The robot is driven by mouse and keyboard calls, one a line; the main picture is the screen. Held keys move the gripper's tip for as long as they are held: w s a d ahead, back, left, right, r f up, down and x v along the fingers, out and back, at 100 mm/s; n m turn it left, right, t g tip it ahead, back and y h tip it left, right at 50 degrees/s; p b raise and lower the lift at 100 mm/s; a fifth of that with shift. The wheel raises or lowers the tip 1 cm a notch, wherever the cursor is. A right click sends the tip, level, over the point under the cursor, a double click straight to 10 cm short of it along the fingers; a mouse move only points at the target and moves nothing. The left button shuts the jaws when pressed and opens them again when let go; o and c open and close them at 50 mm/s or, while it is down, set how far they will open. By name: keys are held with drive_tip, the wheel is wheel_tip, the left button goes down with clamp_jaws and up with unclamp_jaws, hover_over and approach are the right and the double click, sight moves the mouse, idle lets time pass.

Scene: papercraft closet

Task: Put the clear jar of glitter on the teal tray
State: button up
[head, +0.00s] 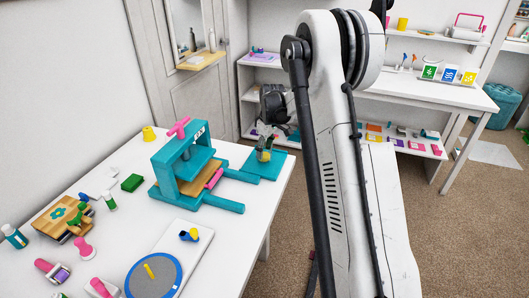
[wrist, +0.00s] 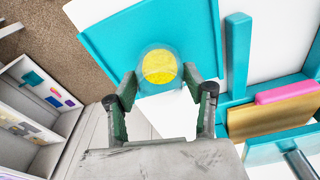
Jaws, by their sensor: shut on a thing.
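The clear jar of glitter (wrist: 158,67) shows yellow contents in the wrist view, between my fingertips. In the head view the jar (head: 264,155) is small and partly covered by my gripper. My gripper (wrist: 160,80) is shut on the jar; it also shows in the head view (head: 265,142). The teal tray (head: 272,170) lies at the far right corner of the white table. It also fills the area behind the jar in the wrist view (wrist: 112,42). The jar is over the tray; I cannot tell whether its base touches it.
A teal press (head: 180,165) with a pink handle stands just left of the tray. A green block (head: 132,182), a yellow cup (head: 149,134) and a blue round mat (head: 154,275) are on the white table (head: 115,230). The table's right edge is close to the tray.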

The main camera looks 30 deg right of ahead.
drive_tip(key=shift+f, duration=0.45)
drive_tip(key=shift+f, duration=0.15)
drive_tip(key=o, duration=1.3)
drive_tip(key=shift+c, duration=0.2)
